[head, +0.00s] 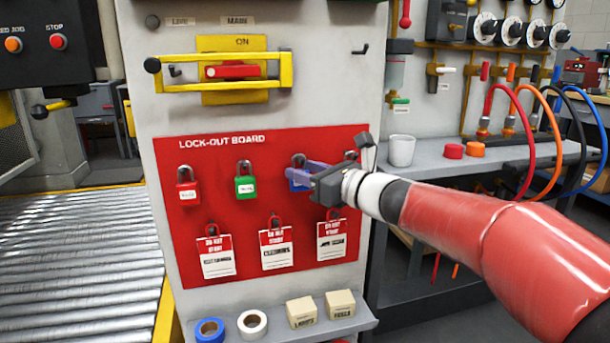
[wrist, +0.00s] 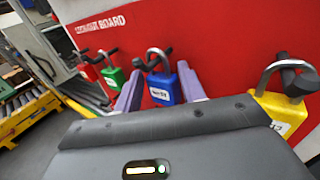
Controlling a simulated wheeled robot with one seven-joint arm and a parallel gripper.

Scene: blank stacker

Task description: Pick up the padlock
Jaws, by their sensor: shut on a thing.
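My gripper (head: 295,178) is shut on the blue padlock (head: 299,186), at the red lock-out board (head: 215,151). In the wrist view, the blue padlock (wrist: 162,90) sits between the two purple fingers, its shackle upright at a dark hook; I cannot tell if it still bears on the hook. A red padlock (head: 188,192) and a green padlock (head: 245,186) hang on hooks to its left. A yellow padlock (wrist: 277,113) hangs to its right in the wrist view; in the head view my gripper hides it.
Several white-and-red tags (head: 276,249) hang below the padlocks. A shelf (head: 270,335) below holds a blue tape roll (head: 209,330), a white tape roll (head: 253,324) and two cream boxes (head: 302,311). A yellow-barred switch (head: 232,71) is above. A bench with a white cup (head: 401,151) stands right.

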